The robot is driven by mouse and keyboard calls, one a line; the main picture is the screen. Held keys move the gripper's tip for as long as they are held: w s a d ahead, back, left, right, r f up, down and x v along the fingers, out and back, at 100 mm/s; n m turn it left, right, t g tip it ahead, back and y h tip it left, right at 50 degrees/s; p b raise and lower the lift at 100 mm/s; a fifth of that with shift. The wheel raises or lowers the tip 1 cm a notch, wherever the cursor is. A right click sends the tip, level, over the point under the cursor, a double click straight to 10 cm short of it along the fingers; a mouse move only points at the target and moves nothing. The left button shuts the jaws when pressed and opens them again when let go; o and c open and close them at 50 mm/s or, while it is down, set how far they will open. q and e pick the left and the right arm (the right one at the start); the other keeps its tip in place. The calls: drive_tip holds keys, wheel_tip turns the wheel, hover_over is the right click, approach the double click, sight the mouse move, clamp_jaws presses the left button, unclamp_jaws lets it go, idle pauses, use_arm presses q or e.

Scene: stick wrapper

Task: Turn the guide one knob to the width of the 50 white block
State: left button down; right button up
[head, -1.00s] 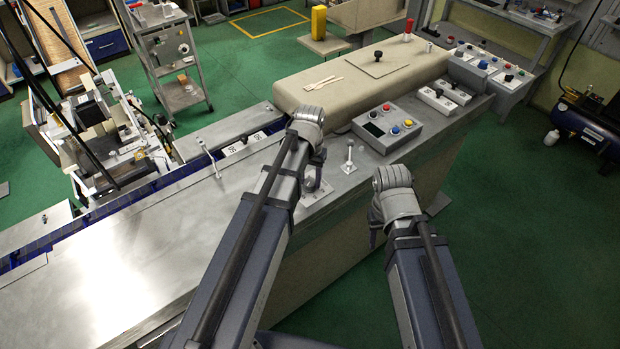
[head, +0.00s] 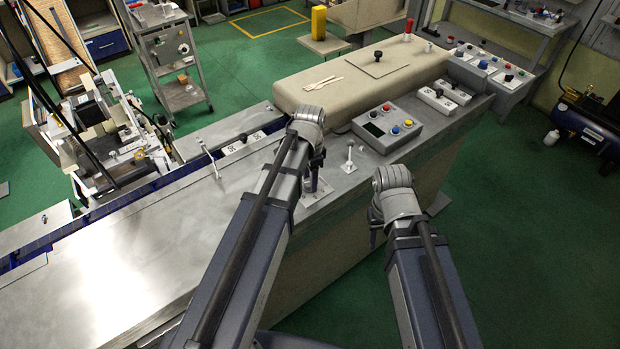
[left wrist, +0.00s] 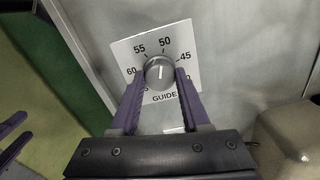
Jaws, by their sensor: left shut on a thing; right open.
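The round grey guide knob (left wrist: 159,71) sits on a white dial plate (left wrist: 180,38) marked GUIDE, with numbers including 45, 50, 55 and 60. Its white pointer line points up, close to the 50 mark. My left gripper (left wrist: 160,82) is shut on the knob, one purple finger on each side. In the head view my left gripper (head: 313,183) reaches down to the plate, and my arm hides most of it. White block pieces (head: 240,146) marked 50 lie in the channel behind the table. My right gripper (head: 374,225) is open, empty, and beyond the table's front edge.
A small lever (head: 349,158) stands just right of the left gripper. A grey control box (head: 388,128) with coloured buttons lies beyond it, near a beige padded block (head: 350,88). The metal tabletop (head: 130,255) to the left is mostly clear.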

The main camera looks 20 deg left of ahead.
use_arm(q)
drive_tip(key=shift+m, duration=0.4)
drive_tip(key=shift+c, duration=1.9)
unclamp_jaws()
drive_tip(key=shift+r, duration=0.15)
wheel_tip(320, 180, up, 8)
drive_tip(key=p, duration=0.8)
drive_tip(key=shift+f, duration=0.2)
